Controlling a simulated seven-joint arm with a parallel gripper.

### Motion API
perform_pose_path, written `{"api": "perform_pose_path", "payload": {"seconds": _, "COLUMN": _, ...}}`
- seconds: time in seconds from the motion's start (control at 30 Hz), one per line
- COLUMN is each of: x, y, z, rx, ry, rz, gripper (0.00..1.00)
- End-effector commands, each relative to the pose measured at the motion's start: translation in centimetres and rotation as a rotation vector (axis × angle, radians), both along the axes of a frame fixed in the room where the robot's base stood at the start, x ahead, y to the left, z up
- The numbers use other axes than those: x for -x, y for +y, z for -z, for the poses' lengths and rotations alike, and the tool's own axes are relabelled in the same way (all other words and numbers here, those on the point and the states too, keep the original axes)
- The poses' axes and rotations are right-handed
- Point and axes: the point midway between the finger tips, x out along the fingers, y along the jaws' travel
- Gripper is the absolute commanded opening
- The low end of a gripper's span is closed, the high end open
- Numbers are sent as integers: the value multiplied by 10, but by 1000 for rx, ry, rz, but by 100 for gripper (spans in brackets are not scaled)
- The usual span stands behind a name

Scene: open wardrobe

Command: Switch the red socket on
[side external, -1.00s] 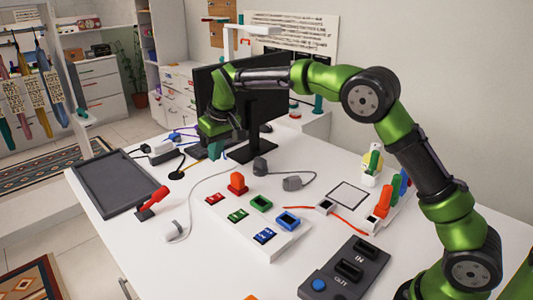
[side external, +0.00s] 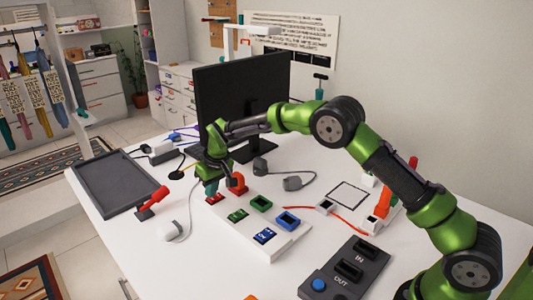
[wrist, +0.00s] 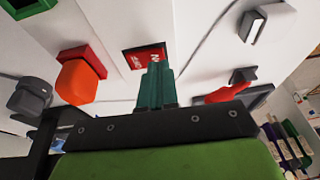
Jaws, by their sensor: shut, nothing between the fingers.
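The red socket (side external: 240,191) is at the back end of a white panel, with an orange-red plug (side external: 237,180) standing in it. The red socket (wrist: 94,57) and plug (wrist: 77,82) also show in the wrist view. The red switch (side external: 216,198) lies beside the socket on the same panel. My gripper (side external: 211,191) is shut and empty, pointing down at this switch. In the wrist view my teal fingertips (wrist: 157,72) overlap the near edge of the red switch (wrist: 143,54). I cannot tell whether they touch it.
The green switch (side external: 238,215) and blue switch (side external: 265,236) sit farther along the panel, beside the empty green socket (side external: 261,203) and blue socket (side external: 288,220). A red-handled lever (side external: 152,202) stands to the left. A monitor (side external: 240,95) stands behind.

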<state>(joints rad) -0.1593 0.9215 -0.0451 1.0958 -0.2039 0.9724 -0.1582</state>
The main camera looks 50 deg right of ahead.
Motion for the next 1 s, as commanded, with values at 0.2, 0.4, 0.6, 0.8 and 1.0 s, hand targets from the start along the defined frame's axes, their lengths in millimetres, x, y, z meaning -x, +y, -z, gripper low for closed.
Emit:
{"api": "perform_pose_path", "payload": {"seconds": 0.2, "x": 0, "y": 1, "z": 3, "rx": 0, "ry": 0, "rz": 0, "gripper": 0}}
{"api": "perform_pose_path", "payload": {"seconds": 0.4, "x": 0, "y": 1, "z": 4, "rx": 0, "ry": 1, "rz": -1, "gripper": 0}}
{"api": "perform_pose_path", "payload": {"seconds": 0.6, "x": 0, "y": 4, "z": 12, "rx": 11, "ry": 2, "rz": 0, "gripper": 0}}
{"api": "perform_pose_path", "payload": {"seconds": 0.8, "x": 1, "y": 4, "z": 12, "rx": 10, "ry": 3, "rz": 0, "gripper": 0}}
{"api": "perform_pose_path", "payload": {"seconds": 1.0, "x": 0, "y": -4, "z": 9, "rx": 11, "ry": 2, "rz": 2, "gripper": 0}}
